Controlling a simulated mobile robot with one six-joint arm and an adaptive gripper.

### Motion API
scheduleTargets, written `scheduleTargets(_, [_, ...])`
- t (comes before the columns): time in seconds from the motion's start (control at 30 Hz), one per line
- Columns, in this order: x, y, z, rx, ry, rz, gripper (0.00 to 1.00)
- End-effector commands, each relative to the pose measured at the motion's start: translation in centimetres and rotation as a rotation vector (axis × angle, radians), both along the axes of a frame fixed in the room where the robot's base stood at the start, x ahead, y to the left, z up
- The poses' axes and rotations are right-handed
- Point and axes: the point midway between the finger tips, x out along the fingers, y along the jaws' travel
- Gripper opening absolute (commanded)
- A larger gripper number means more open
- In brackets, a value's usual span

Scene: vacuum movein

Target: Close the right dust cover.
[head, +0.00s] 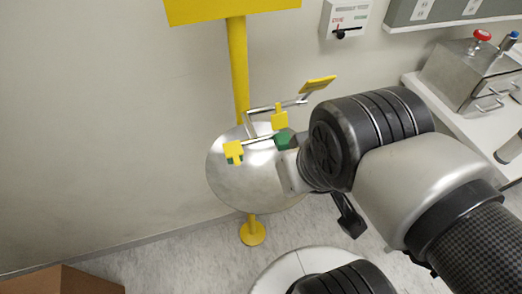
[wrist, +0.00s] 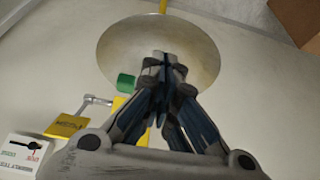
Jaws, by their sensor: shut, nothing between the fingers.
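The right dust cover (head: 279,117) is a yellow flap standing upright beside the green right nozzle (head: 284,140), which shows uncovered above the steel bowl (head: 225,185). In the wrist view the green nozzle (wrist: 126,82) lies left of my gripper, and a yellow piece (wrist: 118,103) just below it is partly hidden by the fingers. My gripper (wrist: 168,65) is shut and empty, its tips over the bowl (wrist: 115,50) in that view. In the head view my arm hides the fingers. The left cover (head: 234,152) is yellow, with green showing at its lower edge.
A metal lever with a yellow plate (head: 318,84) rises behind the covers, close to my wrist. A yellow post (head: 238,70) stands behind the bowl. A counter with a steel box (head: 470,75) is at right, a cardboard box (head: 60,280) at lower left.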

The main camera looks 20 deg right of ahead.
Motion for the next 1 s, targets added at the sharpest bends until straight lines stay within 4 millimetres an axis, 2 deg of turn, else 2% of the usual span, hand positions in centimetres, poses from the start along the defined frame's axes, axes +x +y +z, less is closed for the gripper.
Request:
scheduleTargets(0.13, [0.4, -0.3, 0.1, -0.037, 0.069, 0.014, 0.0])
scheduleTargets(0.27, [1.5, -1.1, 0.2, -0.136, 0.212, 0.038, 0.0])
scheduleTargets(0.47, [4.8, -2.6, 0.4, -0.392, 0.431, 0.074, 0.0])
scheduleTargets(0.63, [8.9, -2.9, 0.6, -0.655, 0.543, 0.101, 0.0])
scheduleTargets(0.83, [14.6, -1.1, 0.2, -1.0, 0.57, 0.137, 0.0])
scheduleTargets(1.0, [19.2, 2.3, -1.0, -1.287, 0.498, 0.175, 0.0])
